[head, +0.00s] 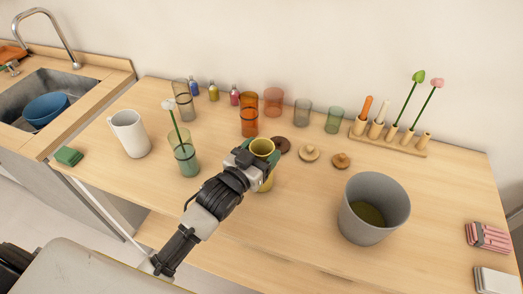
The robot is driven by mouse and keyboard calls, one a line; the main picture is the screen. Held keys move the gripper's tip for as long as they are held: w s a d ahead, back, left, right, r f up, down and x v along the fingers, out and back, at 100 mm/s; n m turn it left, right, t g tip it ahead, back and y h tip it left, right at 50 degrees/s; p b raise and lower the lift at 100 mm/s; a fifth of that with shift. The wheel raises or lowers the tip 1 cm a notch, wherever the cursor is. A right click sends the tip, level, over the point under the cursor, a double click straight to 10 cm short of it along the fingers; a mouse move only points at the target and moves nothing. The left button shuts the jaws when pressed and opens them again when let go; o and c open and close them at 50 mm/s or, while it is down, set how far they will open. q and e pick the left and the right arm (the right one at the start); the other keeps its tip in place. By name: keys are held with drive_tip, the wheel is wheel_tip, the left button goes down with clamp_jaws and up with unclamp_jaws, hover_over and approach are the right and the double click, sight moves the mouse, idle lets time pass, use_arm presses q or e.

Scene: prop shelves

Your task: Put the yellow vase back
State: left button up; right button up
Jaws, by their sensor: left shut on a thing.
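The yellow vase (262,147) is at the middle of the wooden counter in the head view. My left gripper (252,160) reaches up from below and is shut on the vase, with a finger on each side of its upper part. The gripper and wrist hide much of the vase's left side and lower body. The vase looks upright; I cannot tell whether its base touches the counter. My right gripper is not in view.
A green glass (186,160) with a white flower and a white pitcher (130,134) stand left. Orange glasses (249,118), brown lids (309,153) and a peg rack (390,137) stand behind. A grey bucket (374,205) is at right. The counter's front middle is clear.

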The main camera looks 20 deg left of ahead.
use_arm(q)
drive_tip(key=o, duration=1.6)
drive_tip(key=shift+f, duration=0.1)
drive_tip(key=shift+c, duration=0.2)
drive_tip(key=b+v, duration=0.2)
drive_tip(key=v, duration=1)
